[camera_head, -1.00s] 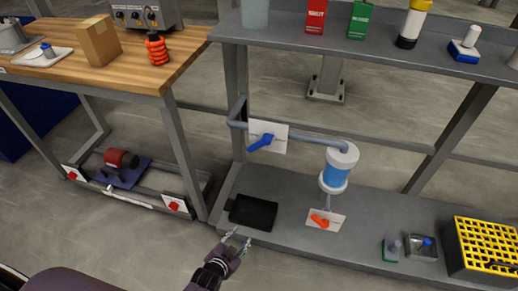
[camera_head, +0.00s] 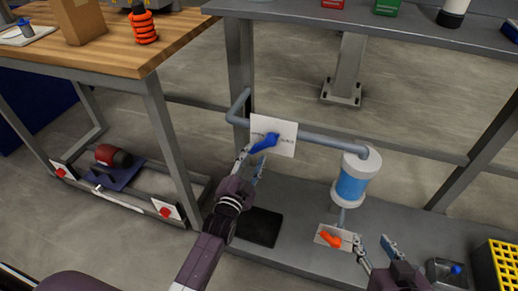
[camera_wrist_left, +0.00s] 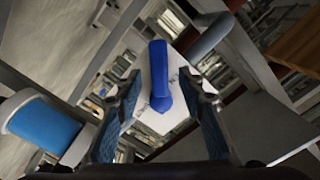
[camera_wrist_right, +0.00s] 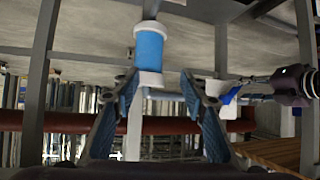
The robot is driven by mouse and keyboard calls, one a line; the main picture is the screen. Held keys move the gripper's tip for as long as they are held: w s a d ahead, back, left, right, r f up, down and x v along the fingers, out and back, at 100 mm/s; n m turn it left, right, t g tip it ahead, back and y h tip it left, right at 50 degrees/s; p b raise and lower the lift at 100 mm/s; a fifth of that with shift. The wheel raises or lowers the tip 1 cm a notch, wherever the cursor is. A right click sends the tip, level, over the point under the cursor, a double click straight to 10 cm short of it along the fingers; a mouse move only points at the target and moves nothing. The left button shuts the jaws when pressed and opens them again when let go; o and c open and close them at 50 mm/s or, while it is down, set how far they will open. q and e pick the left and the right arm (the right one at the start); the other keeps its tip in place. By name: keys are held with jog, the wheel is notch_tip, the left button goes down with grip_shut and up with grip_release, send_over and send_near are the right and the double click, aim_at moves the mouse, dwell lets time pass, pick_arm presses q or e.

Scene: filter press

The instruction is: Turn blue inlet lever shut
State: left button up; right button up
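The blue inlet lever (camera_head: 264,142) sits on a white plate (camera_head: 285,136) on the grey pipe in the head view. It points down and to the left there. My left gripper (camera_head: 250,165) is open just below and left of the lever. In the left wrist view the lever (camera_wrist_left: 159,75) shows between and beyond the two open fingers (camera_wrist_left: 160,110), with no contact visible. My right gripper (camera_head: 376,247) is open near the orange lever (camera_head: 330,239) at the lower right; its open fingers also show in the right wrist view (camera_wrist_right: 160,100).
A blue-and-white filter cylinder (camera_head: 353,180) hangs at the pipe's right end. A black tray (camera_head: 258,227) lies on the lower shelf under my left gripper. A yellow crate (camera_head: 505,268) stands at the right. A shelf post (camera_head: 240,75) rises left of the plate.

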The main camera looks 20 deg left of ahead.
aim_at(258, 150)
pick_arm(q)
jog(key=w+b, duration=0.1)
jog(key=w, duration=0.3)
jog(key=shift+w+d+f, duration=0.1)
jog(key=shift+w+f, duration=0.05)
jog(key=shift+w, duration=0.25)
pick_arm(e)
jog(key=w+a+r+t+y, duration=0.1)
jog(key=w+a+r+t, duration=0.1)
jog(key=w+r+t, duration=0.2)
jog(key=shift+r, duration=1.65)
pick_arm(q)
grip_shut()
